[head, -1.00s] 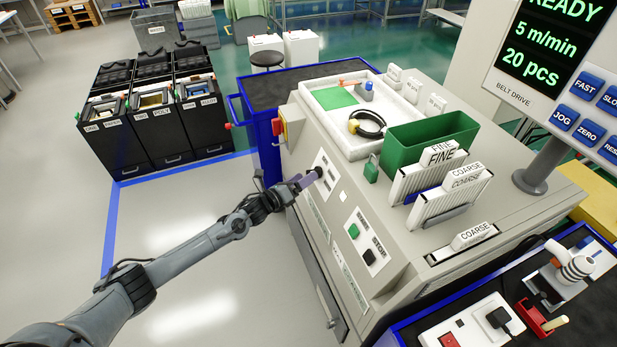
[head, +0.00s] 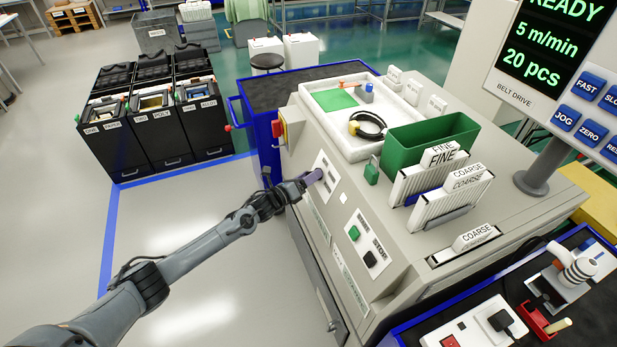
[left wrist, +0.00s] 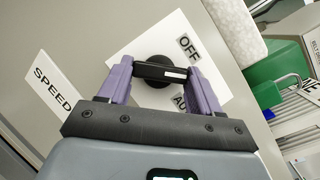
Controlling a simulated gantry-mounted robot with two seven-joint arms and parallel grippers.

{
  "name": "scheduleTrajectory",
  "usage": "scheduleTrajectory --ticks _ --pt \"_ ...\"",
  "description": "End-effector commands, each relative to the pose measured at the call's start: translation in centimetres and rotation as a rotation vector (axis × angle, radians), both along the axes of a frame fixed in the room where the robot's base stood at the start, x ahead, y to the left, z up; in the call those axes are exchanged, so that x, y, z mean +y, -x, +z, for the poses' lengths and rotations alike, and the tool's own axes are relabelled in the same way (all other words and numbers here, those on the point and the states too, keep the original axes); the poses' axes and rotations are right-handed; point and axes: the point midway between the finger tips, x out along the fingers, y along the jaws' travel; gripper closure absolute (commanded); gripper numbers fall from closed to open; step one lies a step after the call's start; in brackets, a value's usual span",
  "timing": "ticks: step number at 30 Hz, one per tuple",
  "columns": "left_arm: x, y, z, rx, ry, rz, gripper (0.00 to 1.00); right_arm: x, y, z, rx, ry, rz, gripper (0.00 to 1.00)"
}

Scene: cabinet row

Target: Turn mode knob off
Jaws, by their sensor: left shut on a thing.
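The mode knob (left wrist: 158,72) is black with a bar handle and a white mark on it, set on a white plate (left wrist: 140,48) in the left wrist view. The plate carries the words OFF and, partly hidden, one starting AU. My left gripper (left wrist: 160,78), with purple fingers, is shut on the knob's bar, one finger at each end. The bar lies roughly level in the wrist view, its right end below the word OFF. In the head view my left gripper (head: 308,180) is at the front panel of the grey machine (head: 400,225). My right gripper is out of view.
A SPEED label (left wrist: 54,88) is beside the knob plate. The green start button (head: 353,233) and black stop button (head: 370,259) are on the same panel. A red and yellow switch (head: 281,128) is at the machine's far corner. Open floor lies left of the machine.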

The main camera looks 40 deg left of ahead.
Motion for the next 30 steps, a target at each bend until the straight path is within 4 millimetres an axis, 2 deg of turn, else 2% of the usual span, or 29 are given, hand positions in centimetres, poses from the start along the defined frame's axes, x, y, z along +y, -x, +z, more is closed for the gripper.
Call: scheduleTrajectory --ticks 11,30 --pt "-0.1 0.0 0.3 0.025 0.045 0.020 0.67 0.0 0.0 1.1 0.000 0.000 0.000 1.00" --pt "-0.4 0.0 1.0 0.249 0.435 0.207 0.67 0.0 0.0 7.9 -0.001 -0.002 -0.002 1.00"
